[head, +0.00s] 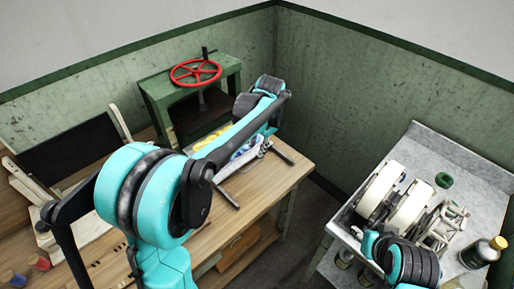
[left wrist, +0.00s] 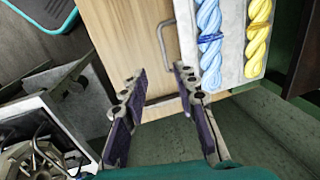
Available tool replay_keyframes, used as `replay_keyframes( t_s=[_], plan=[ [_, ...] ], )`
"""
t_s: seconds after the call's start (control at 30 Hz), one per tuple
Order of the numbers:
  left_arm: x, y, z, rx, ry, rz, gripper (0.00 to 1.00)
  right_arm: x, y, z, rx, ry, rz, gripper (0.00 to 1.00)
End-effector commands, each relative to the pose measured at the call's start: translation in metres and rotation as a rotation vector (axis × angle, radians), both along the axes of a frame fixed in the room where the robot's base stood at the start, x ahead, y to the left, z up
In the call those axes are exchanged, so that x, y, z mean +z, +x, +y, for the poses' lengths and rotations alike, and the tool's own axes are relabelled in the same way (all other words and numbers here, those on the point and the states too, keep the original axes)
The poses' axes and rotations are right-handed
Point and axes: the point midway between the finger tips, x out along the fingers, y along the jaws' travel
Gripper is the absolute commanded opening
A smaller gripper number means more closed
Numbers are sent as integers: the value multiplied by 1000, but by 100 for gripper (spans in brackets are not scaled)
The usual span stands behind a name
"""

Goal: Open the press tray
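The press tray (left wrist: 228,72) is pale and holds twisted blue skeins (left wrist: 210,45) and yellow skeins (left wrist: 257,38). A U-shaped metal handle (left wrist: 164,45) sticks out from its near side, over the wooden tabletop. In the head view, the green press (head: 150,95) with a red handwheel (head: 196,72) stands at the back of the table, and my left arm covers much of the tray. My left gripper (head: 254,176) is by the tray at the table's right part. In the left wrist view its fingers (left wrist: 160,102) are apart and empty, with the handle beyond the tips. My right gripper cannot be made out.
The wooden table (head: 285,176) ends on the right at a gap of open floor. Beyond it a grey metal table (head: 440,150) carries white reels (head: 380,188), and a dark bottle (head: 482,252) stands near its right edge. Green walls close the corner behind.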

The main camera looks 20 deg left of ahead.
Motion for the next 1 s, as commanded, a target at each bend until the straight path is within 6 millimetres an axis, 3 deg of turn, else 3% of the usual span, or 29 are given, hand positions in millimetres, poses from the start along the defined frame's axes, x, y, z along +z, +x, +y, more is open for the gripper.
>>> replay_keyframes(
  t_s=[0.13,0.3,0.43,0.7,1.0],
  plan=[
    [-8,1,2,1,0,0,29,-5,0,0,0,0,0,40],
    [-47,8,12,1,0,0,29,-26,0,0,0,0,0,40],
    [-56,9,14,0,0,0,29,-27,0,0,0,0,0,40],
    [-100,13,21,0,0,0,29,-44,0,0,0,0,0,40],
    [-119,15,24,-1,0,0,29,-50,0,0,0,0,0,40]
  ],
)
